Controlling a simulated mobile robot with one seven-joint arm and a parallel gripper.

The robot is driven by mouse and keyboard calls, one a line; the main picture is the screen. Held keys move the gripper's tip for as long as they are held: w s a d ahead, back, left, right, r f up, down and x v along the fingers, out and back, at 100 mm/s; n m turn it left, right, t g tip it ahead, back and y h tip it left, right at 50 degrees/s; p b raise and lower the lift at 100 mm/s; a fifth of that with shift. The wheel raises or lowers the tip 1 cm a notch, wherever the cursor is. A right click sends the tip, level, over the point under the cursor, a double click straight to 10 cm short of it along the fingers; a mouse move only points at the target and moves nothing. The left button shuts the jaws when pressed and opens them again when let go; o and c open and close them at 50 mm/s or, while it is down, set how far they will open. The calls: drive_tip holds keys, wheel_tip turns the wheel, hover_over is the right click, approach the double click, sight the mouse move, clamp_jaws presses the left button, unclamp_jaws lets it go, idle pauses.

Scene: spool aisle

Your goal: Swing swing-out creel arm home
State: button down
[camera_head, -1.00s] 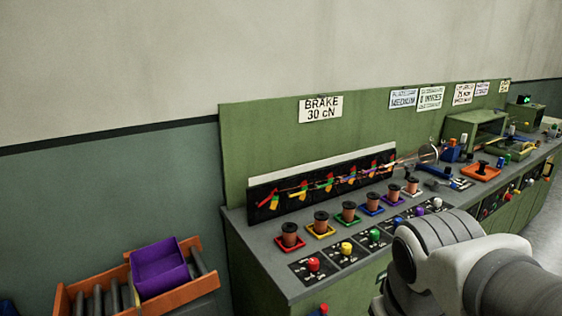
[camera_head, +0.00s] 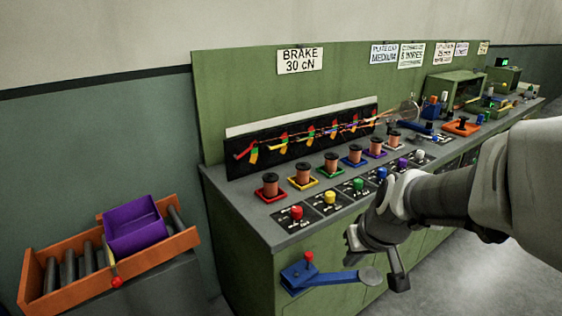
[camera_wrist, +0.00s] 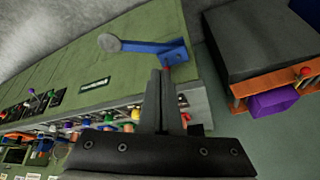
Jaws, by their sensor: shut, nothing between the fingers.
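The swing-out creel arm is a blue bar (camera_head: 333,278) with a grey disc at its free end. It stands out from the green front of the bench at the near end. A blue bracket with a red knob (camera_head: 308,257) is at its left end. The wrist view shows the blue bar (camera_wrist: 145,47), its disc at the left and the bracket at the right. My gripper (camera_head: 398,280) is shut and empty, right of the disc in the head view. In the wrist view its fingertips (camera_wrist: 161,72) appear just below the bracket; whether they touch is unclear.
The green bench (camera_head: 240,215) carries several spools and coloured knobs along its front edge. An orange rack (camera_head: 150,262) with dark rollers and a purple bin (camera_head: 132,226) stands at the left. Open floor (camera_head: 440,280) lies right of the bench front.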

drive_tip(key=b, duration=0.5)
approach(337, 282)
drive_tip(key=s+d+r, duration=0.1)
drive_tip(key=s+d, duration=0.1)
drive_tip(key=s, duration=0.4)
drive_tip(key=w+f+b, duration=0.3)
drive_tip(key=w+f, duration=0.5)
drive_tip(key=shift+a+f+g+h, duration=0.25)
drive_tip(key=shift+a+g+h, duration=0.05)
drive_tip(key=shift+h, duration=0.1)
